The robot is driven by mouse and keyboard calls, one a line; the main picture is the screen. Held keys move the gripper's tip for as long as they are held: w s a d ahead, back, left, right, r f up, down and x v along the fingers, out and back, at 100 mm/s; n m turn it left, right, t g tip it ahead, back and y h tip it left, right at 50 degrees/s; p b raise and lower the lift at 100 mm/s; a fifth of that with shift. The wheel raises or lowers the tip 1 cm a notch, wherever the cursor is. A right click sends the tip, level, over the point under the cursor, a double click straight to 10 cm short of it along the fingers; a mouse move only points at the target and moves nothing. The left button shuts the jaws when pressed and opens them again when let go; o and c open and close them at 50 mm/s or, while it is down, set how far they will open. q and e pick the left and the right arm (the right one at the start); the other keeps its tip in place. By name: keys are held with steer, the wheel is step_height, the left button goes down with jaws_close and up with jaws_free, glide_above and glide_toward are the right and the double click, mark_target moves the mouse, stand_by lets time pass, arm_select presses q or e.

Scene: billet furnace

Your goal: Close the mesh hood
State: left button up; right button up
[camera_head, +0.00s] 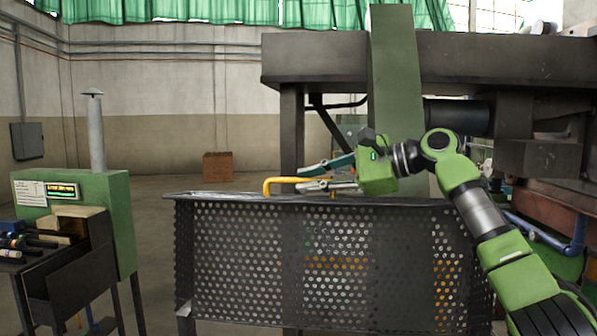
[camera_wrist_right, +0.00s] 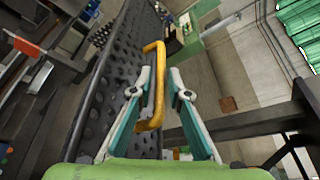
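The mesh hood (camera_head: 238,262) is a dark perforated metal panel in front of me, with a flat top edge. It also fills the left middle of the right wrist view (camera_wrist_right: 110,85). A yellow bar handle (camera_head: 284,180) stands on its top edge. My right gripper (camera_head: 318,177) reaches in from the right at the handle. In the right wrist view, its two fingers (camera_wrist_right: 161,75) are spread apart, with the yellow handle (camera_wrist_right: 160,62) between them. A gap shows beside the bar, so the fingers do not look shut on it. My left gripper is not in view.
A green cabinet (camera_head: 107,196) with a chimney pipe and a dark bin stands at the left. Heavy dark machinery (camera_head: 480,62) and a green column (camera_head: 396,75) stand behind the hood. A brown box (camera_head: 217,166) sits on the open floor farther back.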

steer(key=shift+p+x, duration=0.4)
steer(key=shift+x, duration=0.65)
steer(key=shift+a, duration=0.3)
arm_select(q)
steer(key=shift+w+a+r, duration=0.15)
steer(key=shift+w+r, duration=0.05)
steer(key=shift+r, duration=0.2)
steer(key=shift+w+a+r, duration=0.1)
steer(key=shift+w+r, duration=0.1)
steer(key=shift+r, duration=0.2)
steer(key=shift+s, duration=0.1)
arm_select(e)
steer(key=shift+w+f, duration=0.1)
steer(key=shift+c, duration=0.3)
jaws_close()
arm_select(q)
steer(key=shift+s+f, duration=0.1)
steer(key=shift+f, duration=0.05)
